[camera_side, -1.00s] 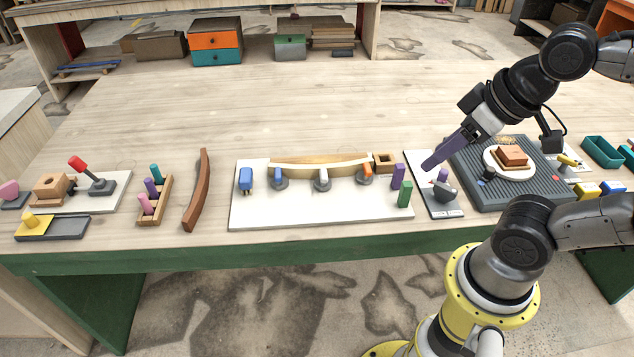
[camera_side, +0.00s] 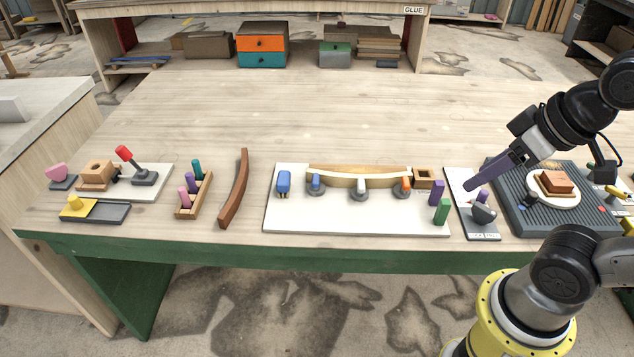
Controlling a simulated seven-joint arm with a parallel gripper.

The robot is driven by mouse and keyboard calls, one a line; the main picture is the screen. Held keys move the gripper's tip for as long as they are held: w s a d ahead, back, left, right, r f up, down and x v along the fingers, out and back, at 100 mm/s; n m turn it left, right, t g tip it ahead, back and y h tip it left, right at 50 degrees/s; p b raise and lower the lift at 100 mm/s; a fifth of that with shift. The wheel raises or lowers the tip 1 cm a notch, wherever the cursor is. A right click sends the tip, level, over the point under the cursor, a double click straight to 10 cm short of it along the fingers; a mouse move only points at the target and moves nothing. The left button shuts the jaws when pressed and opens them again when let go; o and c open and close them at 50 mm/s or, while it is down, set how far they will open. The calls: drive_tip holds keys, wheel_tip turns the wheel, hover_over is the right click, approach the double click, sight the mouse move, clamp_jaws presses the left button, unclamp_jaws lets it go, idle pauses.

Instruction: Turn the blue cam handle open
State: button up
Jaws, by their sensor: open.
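The blue cam handle (camera_side: 316,181) stands on a round grey base on the white board (camera_side: 330,220), left of a white cam handle (camera_side: 360,185) and an orange cam handle (camera_side: 405,184). A pale curved strip (camera_side: 360,180) runs along the cams in front of a wooden form (camera_side: 345,169). Whether the cams touch the strip is too small to tell. My gripper (camera_side: 472,186), with purple fingers, is open and empty over the small board with a grey cup (camera_side: 483,213), well right of the blue handle.
A curved brown wooden piece (camera_side: 235,190) lies further left. The bench behind is clear.

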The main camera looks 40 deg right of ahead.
drive_tip(key=w+r+m, duration=0.5)
drive_tip(key=w+r, duration=0.1)
drive_tip(key=r, duration=0.2)
drive_tip(key=m+g, duration=0.4)
drive_tip(key=g, duration=0.2)
hover_over(316, 177)
wheel_tip(316, 177, down, 14)
drive_tip(key=r, duration=0.1)
wheel_tip(316, 177, down, 14)
drive_tip(key=shift+f, duration=0.2)
clamp_jaws()
